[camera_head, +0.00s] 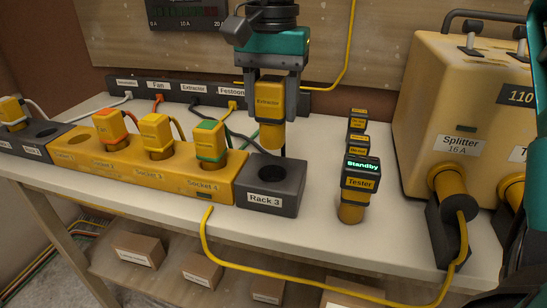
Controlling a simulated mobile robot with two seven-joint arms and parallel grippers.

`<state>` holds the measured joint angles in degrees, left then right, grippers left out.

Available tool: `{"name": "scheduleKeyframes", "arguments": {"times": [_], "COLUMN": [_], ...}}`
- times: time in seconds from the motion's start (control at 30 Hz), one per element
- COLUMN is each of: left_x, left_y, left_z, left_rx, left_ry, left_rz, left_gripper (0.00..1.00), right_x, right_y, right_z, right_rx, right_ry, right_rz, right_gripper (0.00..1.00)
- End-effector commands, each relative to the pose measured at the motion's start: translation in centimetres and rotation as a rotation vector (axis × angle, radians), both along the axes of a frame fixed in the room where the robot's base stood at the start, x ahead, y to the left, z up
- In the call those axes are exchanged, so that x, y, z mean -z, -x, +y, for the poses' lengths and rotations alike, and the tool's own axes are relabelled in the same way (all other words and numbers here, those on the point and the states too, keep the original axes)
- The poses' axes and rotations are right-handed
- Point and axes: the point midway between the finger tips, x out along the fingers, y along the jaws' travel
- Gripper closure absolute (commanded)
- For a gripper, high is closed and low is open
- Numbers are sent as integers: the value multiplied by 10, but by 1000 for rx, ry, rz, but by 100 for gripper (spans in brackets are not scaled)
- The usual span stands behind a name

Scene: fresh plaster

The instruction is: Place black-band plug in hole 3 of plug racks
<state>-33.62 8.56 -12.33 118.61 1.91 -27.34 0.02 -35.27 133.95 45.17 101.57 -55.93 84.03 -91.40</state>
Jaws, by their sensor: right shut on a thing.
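My right gripper (270,95) is shut on a yellow plug (268,105) labelled Extractor and holds it upright, pointing down. A dark cable runs to it; its band is hard to make out between the fingers. The plug hangs above the dark grey Rack 3 block (285,195), apart from it. The round hole (271,173) in Rack 3's top is empty and lies nearly straight below the plug. Another dark rack (40,132) stands at the far left, with a yellow plug (12,110) beside or in it. My left gripper is not in view.
A yellow socket block (215,190) left of Rack 3 holds plugs with red (110,125), yellow (156,130) and green (210,138) bands. A tester (360,175) reading Standby stands to the right, near a large yellow splitter (455,110). A labelled strip (150,88) lies behind.

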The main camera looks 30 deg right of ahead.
Motion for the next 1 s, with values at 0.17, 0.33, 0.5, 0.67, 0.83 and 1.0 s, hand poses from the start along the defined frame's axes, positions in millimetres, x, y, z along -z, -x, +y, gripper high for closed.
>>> {"name": "scheduleKeyframes", "arguments": {"times": [0.17, 0.33, 0.5, 0.67, 0.83, 1.0], "left_x": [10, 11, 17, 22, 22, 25], "left_y": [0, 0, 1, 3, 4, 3], "left_z": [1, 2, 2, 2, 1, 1], "left_rx": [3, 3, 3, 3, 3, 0], "left_ry": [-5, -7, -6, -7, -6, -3], "left_rz": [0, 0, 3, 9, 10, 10], "left_gripper": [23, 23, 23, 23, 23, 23], "right_x": [37, 47, 68, 88, 88, 92], "right_y": [1, 0, 0, 0, 0, 0], "right_z": [0, 0, 0, 0, 0, 0], "right_rx": [-1, 0, -1, 0, 0, 0], "right_ry": [-1, -1, -1, -1, -1, 0], "right_rz": [2, -1, 2, 1, -2, -1], "right_gripper": [89, 89, 89, 89, 89, 89]}}
